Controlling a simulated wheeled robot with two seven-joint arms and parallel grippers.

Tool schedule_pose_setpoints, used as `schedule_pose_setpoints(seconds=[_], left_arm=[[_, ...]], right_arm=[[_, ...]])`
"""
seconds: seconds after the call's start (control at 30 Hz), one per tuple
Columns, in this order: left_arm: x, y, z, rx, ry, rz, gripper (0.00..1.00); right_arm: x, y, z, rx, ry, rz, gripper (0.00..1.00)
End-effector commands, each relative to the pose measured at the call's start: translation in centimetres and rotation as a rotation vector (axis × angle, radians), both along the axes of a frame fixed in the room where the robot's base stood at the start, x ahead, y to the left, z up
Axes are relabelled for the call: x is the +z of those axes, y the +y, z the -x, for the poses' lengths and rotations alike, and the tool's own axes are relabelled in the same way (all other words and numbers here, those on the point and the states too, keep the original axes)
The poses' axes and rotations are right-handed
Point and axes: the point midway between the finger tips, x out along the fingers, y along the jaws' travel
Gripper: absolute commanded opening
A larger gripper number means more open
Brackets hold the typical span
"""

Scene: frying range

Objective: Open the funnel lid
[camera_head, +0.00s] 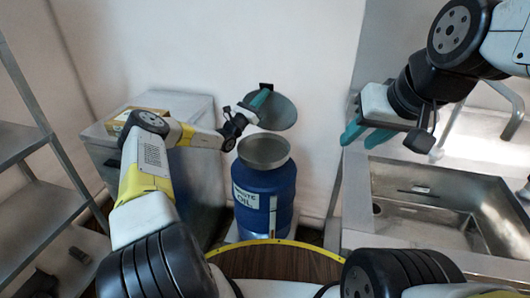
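A round grey funnel lid (282,114) stands raised and tilted behind and above the metal funnel (264,158), whose mouth is uncovered. The funnel sits on top of a blue oil drum (262,196) with a white label. My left gripper (263,92) is at the upper left edge of the lid and overlaps it in the picture. Its teal finger is seen nearly edge-on, so I cannot tell whether it grips or touches the lid. My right gripper (357,141) hangs above the sink's left edge, its two teal fingers apart with nothing between them.
A metal sink (425,204) fills the right side. A grey cabinet (196,116) with a cardboard box (128,115) on it stands left of the drum, behind my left arm. A metal shelf rack (28,205) is at the far left. A bare wall is behind the lid.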

Motion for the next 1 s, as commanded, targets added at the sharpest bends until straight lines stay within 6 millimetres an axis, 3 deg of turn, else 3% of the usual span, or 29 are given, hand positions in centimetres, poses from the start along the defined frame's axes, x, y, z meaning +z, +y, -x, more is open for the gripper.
schedule_pose_setpoints(seconds=[0.27,0.7,1.0], left_arm=[[0.0,0.0,-0.2,0.0,-0.001,-0.001,0.0],[1.4,-0.8,-4.1,0.001,-0.001,-0.001,0.0],[1.5,-0.8,-4.3,0.0,0.0,0.0,0.0]], right_arm=[[0.0,0.0,0.0,0.0,0.0,0.0,0.36],[0.0,0.0,0.0,0.0,0.0,0.0,0.36],[0.0,0.0,0.0,0.0,0.0,0.0,0.36]])
